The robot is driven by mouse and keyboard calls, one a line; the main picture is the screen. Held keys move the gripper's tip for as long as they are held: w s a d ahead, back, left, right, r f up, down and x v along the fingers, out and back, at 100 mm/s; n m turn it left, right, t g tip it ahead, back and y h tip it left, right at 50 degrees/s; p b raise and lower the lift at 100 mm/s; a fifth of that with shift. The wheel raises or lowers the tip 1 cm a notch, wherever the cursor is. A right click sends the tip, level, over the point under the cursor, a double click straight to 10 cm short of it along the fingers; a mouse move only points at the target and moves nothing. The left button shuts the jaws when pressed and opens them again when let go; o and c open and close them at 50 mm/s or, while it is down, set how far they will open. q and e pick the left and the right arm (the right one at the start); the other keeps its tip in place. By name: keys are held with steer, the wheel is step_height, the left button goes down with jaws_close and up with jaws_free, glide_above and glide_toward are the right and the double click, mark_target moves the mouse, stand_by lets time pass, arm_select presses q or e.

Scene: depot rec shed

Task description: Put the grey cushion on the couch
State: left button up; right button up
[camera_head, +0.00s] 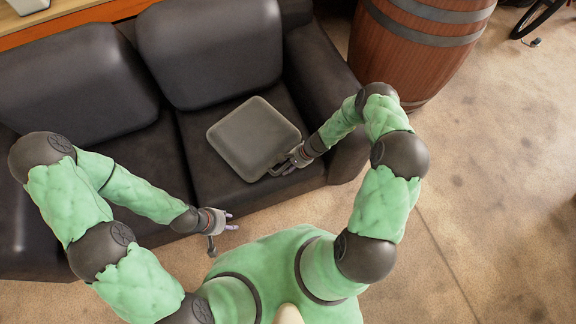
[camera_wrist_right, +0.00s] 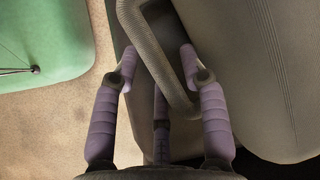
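The grey cushion (camera_head: 252,135) is a flat square with rounded corners over the right seat of the dark couch (camera_head: 208,166). It looks about flat; I cannot tell whether its whole underside touches the seat. My right gripper (camera_head: 284,169) is at the cushion's near right edge. In the right wrist view a grey handle loop (camera_wrist_right: 135,22) passes between the spread purple fingers of my right gripper (camera_wrist_right: 158,62), with gaps visible; the cushion (camera_wrist_right: 262,60) fills the right side. My left gripper (camera_head: 222,234) is open and empty in front of the couch.
A wooden barrel (camera_head: 418,45) stands beyond the couch's right armrest. Part of a bicycle wheel (camera_head: 540,18) shows at the top right. A wooden surface with a pale object (camera_head: 28,6) lies behind the couch. The floor at the right is clear.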

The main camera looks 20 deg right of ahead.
steer(key=shift+r, duration=0.15)
steer(key=p+v, duration=0.5)
steer(key=v, duration=0.7)
steer(key=s+a+r+n+h, duration=0.1)
steer(key=s+a+r+n, duration=0.1)
steer(key=s+a+n, duration=0.3)
steer(key=s+a+r+n+g, duration=0.1)
steer(key=s+a+r+n, duration=0.2)
steer(key=s+a, duration=0.7)
steer(key=shift+s+r+n+g+h, duration=0.15)
steer(key=shift+r+n+g+h, duration=0.2)
steer(key=shift+n, duration=0.85)
